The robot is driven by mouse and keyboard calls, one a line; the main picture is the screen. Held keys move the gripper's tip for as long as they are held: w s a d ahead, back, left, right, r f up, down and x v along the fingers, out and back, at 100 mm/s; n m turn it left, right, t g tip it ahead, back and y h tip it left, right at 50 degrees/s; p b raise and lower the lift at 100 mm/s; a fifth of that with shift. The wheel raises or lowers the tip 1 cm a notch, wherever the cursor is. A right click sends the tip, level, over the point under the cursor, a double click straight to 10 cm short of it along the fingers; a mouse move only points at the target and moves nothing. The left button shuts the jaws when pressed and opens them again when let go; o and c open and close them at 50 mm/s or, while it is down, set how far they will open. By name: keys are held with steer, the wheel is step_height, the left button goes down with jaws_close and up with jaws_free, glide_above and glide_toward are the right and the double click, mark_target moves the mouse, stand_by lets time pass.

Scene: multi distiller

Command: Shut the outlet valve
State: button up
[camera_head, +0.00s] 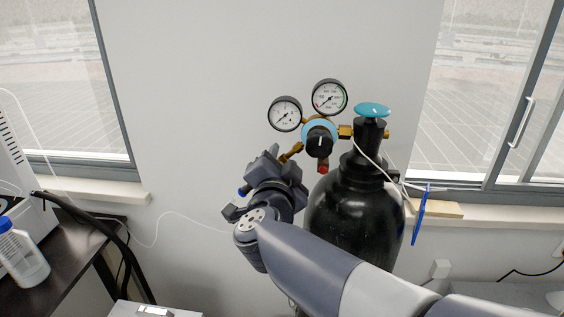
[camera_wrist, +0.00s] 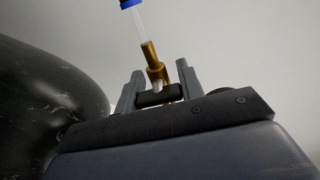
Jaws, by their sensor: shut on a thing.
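The gas cylinder (camera_head: 352,218) is black and stands upright, with a light-blue handwheel (camera_head: 372,110) on top. A regulator (camera_head: 319,135) with a black knob and two round gauges sits to the left of the cylinder neck. A brass fitting (camera_head: 291,152) slants down from it to my gripper (camera_head: 270,165), which covers the outlet valve in the head view. In the wrist view, the black outlet valve handle (camera_wrist: 160,97) lies across between both fingers of my gripper (camera_wrist: 160,80), below a brass fitting (camera_wrist: 152,68). My gripper is shut on this handle.
The cylinder body (camera_wrist: 45,105) is close on the left in the wrist view. A thin white tube (camera_head: 185,217) trails left from the outlet. A dark table (camera_head: 65,262) with a bottle (camera_head: 22,255) stands at left.

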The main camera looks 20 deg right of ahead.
steer(key=o, duration=1)
steer(key=shift+v, duration=5.45)
steer(key=shift+w+d, duration=0.1)
steer(key=x, duration=1)
steer(key=shift+w+d, duration=0.1)
steer(key=shift+w, duration=0.2)
